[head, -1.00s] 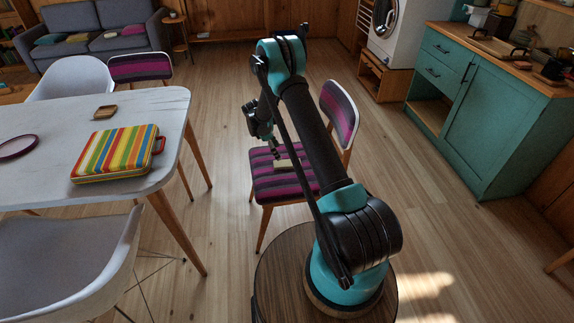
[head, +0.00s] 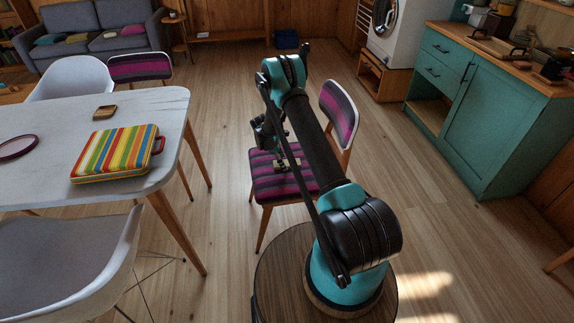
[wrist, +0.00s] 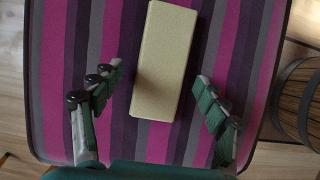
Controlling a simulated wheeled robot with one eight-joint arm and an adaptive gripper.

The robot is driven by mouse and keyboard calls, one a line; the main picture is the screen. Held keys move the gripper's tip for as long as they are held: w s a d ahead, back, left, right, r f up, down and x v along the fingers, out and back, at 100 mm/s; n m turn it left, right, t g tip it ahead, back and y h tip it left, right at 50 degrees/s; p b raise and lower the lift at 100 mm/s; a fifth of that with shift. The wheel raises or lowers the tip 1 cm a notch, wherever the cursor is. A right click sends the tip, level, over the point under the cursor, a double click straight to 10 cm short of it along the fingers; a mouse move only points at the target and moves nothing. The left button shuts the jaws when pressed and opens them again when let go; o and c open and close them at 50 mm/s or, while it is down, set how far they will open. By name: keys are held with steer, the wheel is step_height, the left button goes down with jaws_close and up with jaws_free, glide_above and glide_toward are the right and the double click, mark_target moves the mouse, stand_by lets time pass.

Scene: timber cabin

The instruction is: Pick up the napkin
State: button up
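The napkin (wrist: 165,60) looks like a cream, folded rectangular block. It lies flat on the striped purple and grey seat of a chair (head: 270,187). In the head view only a small pale part of the napkin shows beside my gripper (head: 278,160). In the wrist view my gripper (wrist: 159,76) is open and empty, with one finger on each side of the napkin and gaps between. I cannot tell exactly how high the fingertips are above the seat.
The chair's backrest (head: 340,112) stands to the right of my gripper. A white table (head: 60,165) with a striped case (head: 115,153) is at left. A teal cabinet (head: 470,130) stands at right. Floor is clear between the chair and cabinet.

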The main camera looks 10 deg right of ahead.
steer(key=c, duration=1.2)
